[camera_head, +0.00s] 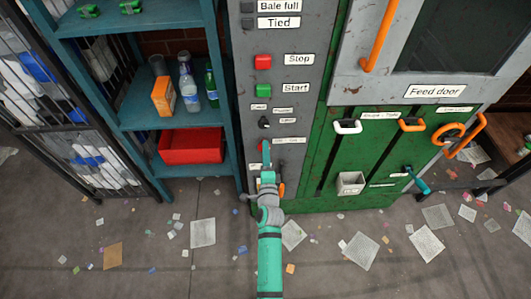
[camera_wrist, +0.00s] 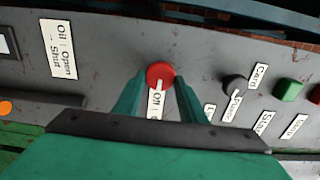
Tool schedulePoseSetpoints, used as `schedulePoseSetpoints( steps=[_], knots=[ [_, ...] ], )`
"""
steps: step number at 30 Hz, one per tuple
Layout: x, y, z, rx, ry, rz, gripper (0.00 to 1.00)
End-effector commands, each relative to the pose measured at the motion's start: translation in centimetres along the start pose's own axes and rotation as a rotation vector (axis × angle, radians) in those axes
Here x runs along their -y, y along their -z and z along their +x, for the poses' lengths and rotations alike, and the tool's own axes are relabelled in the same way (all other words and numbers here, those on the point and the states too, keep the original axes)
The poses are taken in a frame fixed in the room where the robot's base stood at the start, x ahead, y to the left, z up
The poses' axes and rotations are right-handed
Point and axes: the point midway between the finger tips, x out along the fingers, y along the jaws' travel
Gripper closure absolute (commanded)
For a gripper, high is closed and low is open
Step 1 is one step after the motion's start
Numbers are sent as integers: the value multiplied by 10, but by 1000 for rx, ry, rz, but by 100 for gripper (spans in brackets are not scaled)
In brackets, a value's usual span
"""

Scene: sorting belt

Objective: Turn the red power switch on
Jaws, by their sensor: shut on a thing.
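The red power switch shows in the wrist view as a round red knob (camera_wrist: 160,73) on the grey panel. A white label beginning "Off" (camera_wrist: 156,103) is beside it, partly hidden by my gripper. My gripper (camera_wrist: 158,82) has its two green fingers on either side of the knob, shut on it. In the head view my gripper (camera_head: 266,151) reaches the lower part of the grey control panel (camera_head: 290,105) and hides the knob. I cannot tell which way the knob is turned.
Above are a black selector (camera_head: 264,123), a green Start button (camera_head: 262,90) and a red Stop button (camera_head: 263,62). A blue shelf (camera_head: 228,100) with a red bin (camera_head: 192,146) stands close left. The green machine front (camera_head: 320,180) is right. Paper scraps litter the floor.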

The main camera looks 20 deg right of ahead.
Motion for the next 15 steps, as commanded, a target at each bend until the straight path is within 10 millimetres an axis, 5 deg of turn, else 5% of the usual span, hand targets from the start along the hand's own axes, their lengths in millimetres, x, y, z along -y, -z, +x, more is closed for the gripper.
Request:
schedulePoseSetpoints(
  steps=[9,10,11,15],
  knots=[
    [0,-1,0,2,-1,3,85],
    [0,-1,0,2,-1,3,58],
    [0,-1,0,2,-1,2,51],
    [0,-1,0,1,-1,2,45]
  ],
)
